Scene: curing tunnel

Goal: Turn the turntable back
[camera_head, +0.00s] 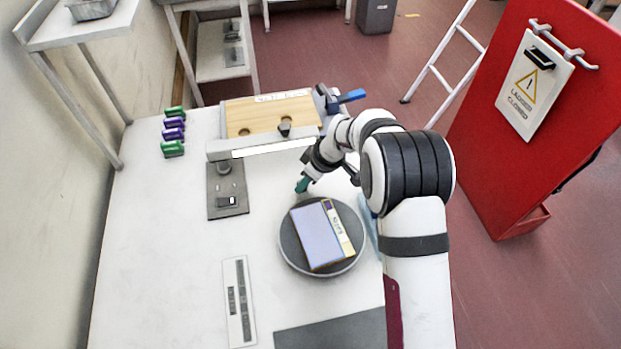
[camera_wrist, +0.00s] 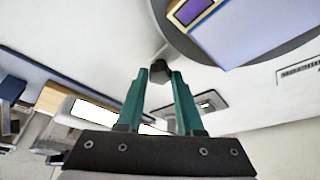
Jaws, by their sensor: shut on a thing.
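The round dark grey turntable (camera_head: 291,246) stands on the white table, and its edge shows at the top right of the wrist view (camera_wrist: 180,38). A box (camera_head: 318,236) with a pale blue face and a cream, printed side lies on it. In the wrist view a dark knob (camera_wrist: 160,71) sits at the end of a thin pale rod that runs to the turntable's rim. My gripper (camera_head: 302,185) is at the turntable's far edge in the head view. Its teal fingers (camera_wrist: 160,80) are shut on the knob. The knob is hidden in the head view.
Behind the turntable stands a unit with a wooden top (camera_head: 268,113) and a white front bar. A dark plate with a switch (camera_head: 227,190), a grey panel strip (camera_head: 239,300) and green and purple clips (camera_head: 173,133) are to the left. Bare table lies at left front.

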